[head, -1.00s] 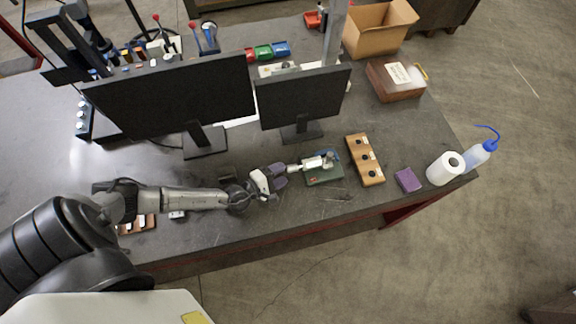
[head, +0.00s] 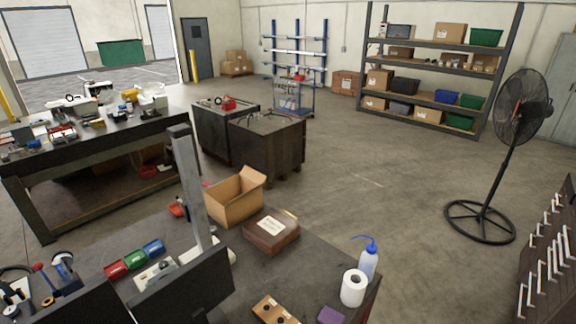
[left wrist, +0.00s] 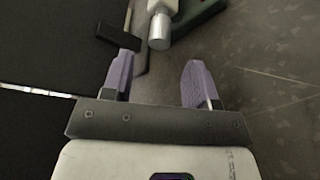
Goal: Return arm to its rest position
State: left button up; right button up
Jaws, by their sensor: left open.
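My left gripper (left wrist: 157,90) shows in the left wrist view with its two purple-grey fingers apart and nothing between them. Ahead of the fingers is a silver cylinder tip (left wrist: 160,30) of a device on a green base (left wrist: 200,12), apart from the fingers. A dark bar-like piece (left wrist: 118,36) is near the left finger. The left gripper and arm are outside the head view now. My right gripper is in neither view.
The workbench (head: 318,262) carries monitors (head: 185,290), a cardboard box (head: 235,200), a brown case (head: 270,232), a white roll (head: 353,288), a blue-capped bottle (head: 368,262) and a wooden block (head: 275,311). A standing fan (head: 520,107) is at the right. Open floor lies beyond the bench.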

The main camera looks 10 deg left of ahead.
pick_arm(q)
jog(key=shift+n, duration=0.9)
jog(key=a+r+n+g+y, duration=0.15)
jog(key=n+y, duration=0.25)
jog(key=n, duration=0.7)
jog(key=a+r+n+g+y, duration=0.1)
jog(key=a+r+n+y, duration=0.2)
jog(key=n, duration=0.8)
jog(key=a+r+n+g+y, duration=0.1)
jog(key=a+r+n+y, duration=0.2)
jog(key=n, duration=0.8)
jog(key=s+d+r+n+g+h+p, duration=0.3)
jog(key=s+d+r+n+g, duration=0.1)
jog(key=s+d+n, duration=0.3)
jog(key=s+d+r+n+g+h+p, duration=0.3)
jog(key=s+d+n, duration=0.4)
jog(key=s, duration=0.3)
jog(key=shift+d+r+g+h+p, duration=0.35)
jog(key=shift+d+r+g+h, duration=0.3)
jog(key=shift+r+g, duration=0.25)
jog(key=shift+d, duration=0.1)
